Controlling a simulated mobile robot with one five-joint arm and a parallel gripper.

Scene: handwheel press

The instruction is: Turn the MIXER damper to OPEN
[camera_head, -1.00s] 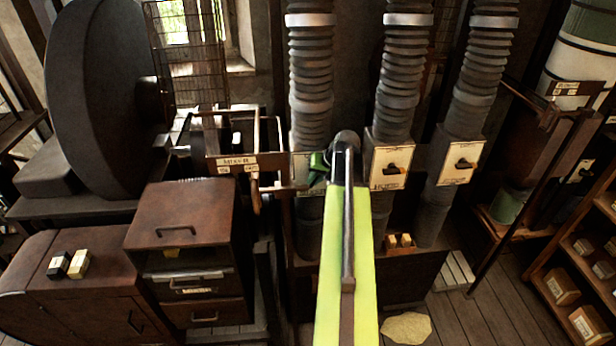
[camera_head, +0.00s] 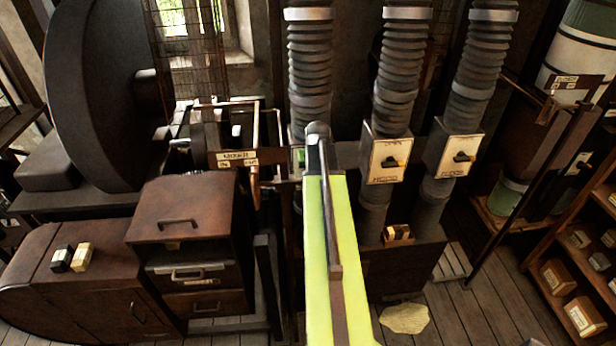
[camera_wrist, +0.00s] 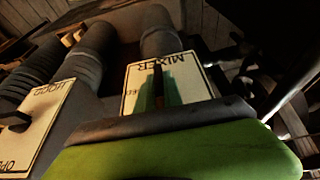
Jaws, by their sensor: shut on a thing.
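The MIXER damper plate (camera_wrist: 196,86) is a pale label plate below a ribbed duct, seen upside down in the wrist view. Its dark lever (camera_wrist: 158,70) stands between the green fingers of my gripper (camera_wrist: 158,90), which is shut on it. The lever lies roughly up and down in the wrist picture. The fingers hide much of the plate and its lower end markings, so I cannot read which position the lever is at. In the head view my yellow-green arm hides most of this damper, below the leftmost duct (camera_head: 309,75).
Two similar damper boxes stand to the right, the middle one (camera_head: 386,150) and the right one (camera_head: 460,150); the nearer one's plate (camera_wrist: 40,125) also shows in the wrist view. A brown cabinet (camera_head: 185,210) and a framed machine (camera_head: 237,158) are at left. Shelves (camera_head: 560,270) stand at right.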

